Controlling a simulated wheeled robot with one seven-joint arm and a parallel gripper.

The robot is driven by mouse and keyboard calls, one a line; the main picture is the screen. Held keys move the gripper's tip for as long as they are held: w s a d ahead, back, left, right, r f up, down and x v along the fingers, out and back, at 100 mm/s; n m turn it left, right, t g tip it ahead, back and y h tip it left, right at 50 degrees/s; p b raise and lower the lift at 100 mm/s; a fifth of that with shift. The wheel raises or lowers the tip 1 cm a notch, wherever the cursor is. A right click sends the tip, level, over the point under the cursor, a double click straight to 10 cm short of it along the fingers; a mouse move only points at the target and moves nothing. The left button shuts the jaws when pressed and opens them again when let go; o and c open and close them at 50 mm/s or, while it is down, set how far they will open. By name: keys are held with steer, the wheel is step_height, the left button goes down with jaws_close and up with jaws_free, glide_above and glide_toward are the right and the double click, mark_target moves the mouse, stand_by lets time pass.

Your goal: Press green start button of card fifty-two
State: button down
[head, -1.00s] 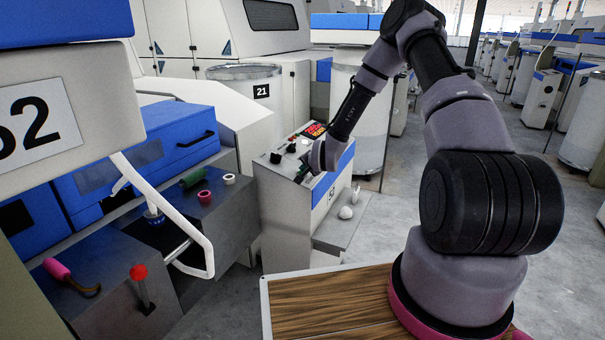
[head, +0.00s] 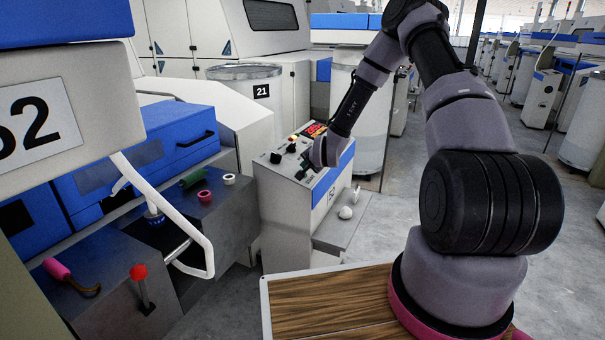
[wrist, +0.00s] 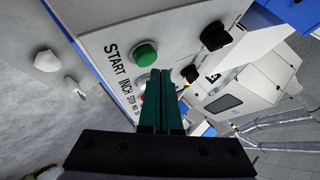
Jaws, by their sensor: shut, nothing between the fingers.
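The control box of card 52 (head: 285,205) stands in the middle of the head view, with a sloped top panel and a small 52 label on its side. A white button (wrist: 141,84) is partly hidden behind the fingers. In the head view my wrist hides the green button.
Dark knobs (wrist: 216,37) and (wrist: 190,73) sit on the panel near the fingers. A white knob (head: 345,212) is on the ledge beside the box. A white bent handle (head: 207,250) and a red-topped lever (head: 139,272) stand at the left. Can 21 (head: 250,90) is behind.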

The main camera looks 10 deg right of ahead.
steer(key=shift+s+d+r, duration=0.1)
steer(key=shift+d+r, duration=0.05)
steer(key=shift+r, duration=0.65)
steer(key=shift+s+d+r, duration=0.15)
steer(key=shift+d+r, duration=0.05)
steer(key=shift+r, duration=0.65)
steer(key=shift+s+d+r, duration=0.1)
steer(key=shift+d+r, duration=0.05)
steer(key=shift+r, duration=0.65)
steer(key=shift+r, duration=0.1)
steer(key=s+d+r+n+g, duration=0.1)
steer(key=s+r, duration=0.3)
steer(key=r, duration=0.4)
steer(key=s+d+r+n, duration=0.1)
steer(key=s+r+n, duration=0.1)
steer(key=s+r, duration=0.45)
steer(key=s+d+r+n+g, duration=0.1)
steer(key=s+d+r, duration=0.15)
steer(key=r, duration=0.75)
steer(key=s+r+n, duration=0.1)
steer(key=s+r, duration=0.3)
steer(key=s, duration=0.9)
steer(key=s+d+r+n+g, duration=0.1)
steer(key=s+r, duration=0.4)
steer(key=s, duration=0.7)
steer(key=shift+s+r+g, duration=0.3)
steer(key=shift+s, duration=0.1)
